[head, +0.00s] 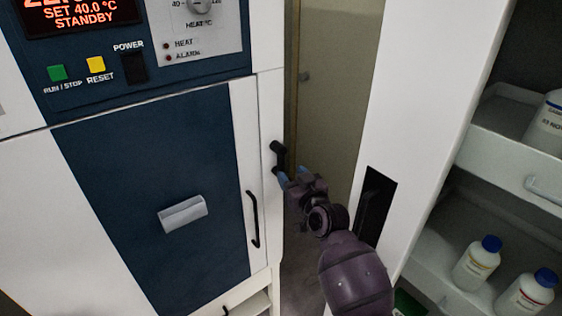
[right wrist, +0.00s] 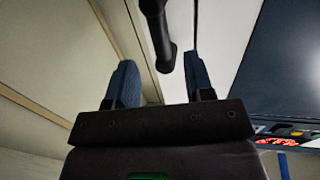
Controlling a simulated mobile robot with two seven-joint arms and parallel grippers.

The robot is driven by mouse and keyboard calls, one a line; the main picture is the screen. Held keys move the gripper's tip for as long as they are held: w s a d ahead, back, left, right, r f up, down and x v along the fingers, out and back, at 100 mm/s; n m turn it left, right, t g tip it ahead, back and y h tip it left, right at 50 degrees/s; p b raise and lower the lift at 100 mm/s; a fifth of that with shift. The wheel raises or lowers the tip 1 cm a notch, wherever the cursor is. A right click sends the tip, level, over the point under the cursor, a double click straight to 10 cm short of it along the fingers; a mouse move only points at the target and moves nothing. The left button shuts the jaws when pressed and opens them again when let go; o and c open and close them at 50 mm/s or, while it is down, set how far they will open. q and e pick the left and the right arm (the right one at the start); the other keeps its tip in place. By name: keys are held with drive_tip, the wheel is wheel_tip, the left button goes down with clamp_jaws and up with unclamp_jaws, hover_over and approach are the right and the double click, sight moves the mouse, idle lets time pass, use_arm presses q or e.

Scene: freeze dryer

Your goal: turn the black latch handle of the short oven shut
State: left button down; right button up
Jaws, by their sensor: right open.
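The short oven (head: 150,190) has a white body and a dark blue door panel, and its door looks closed in the head view. The black latch handle (head: 278,152) sits at the oven's right front edge. My right gripper (head: 291,175) is just below and right of it, with blue fingers open. In the right wrist view, the black latch handle (right wrist: 158,35) comes down from the top toward the gap between the two spread fingers (right wrist: 159,65). I cannot tell if either finger touches it. My left gripper is not in view.
A long black bar handle (head: 252,218) is on the white strip left of the latch. The control panel (head: 130,50) is above the door. A white cabinet panel (head: 415,110) stands close right of my right arm, with bottles (head: 477,262) on shelves beyond.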

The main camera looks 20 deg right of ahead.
sight(283, 165)
drive_tip(key=w, duration=0.4)
drive_tip(key=w+a, duration=0.1)
drive_tip(key=w, duration=0.1)
drive_tip(key=shift+w, duration=0.3)
drive_tip(key=shift+c, duration=0.3)
clamp_jaws()
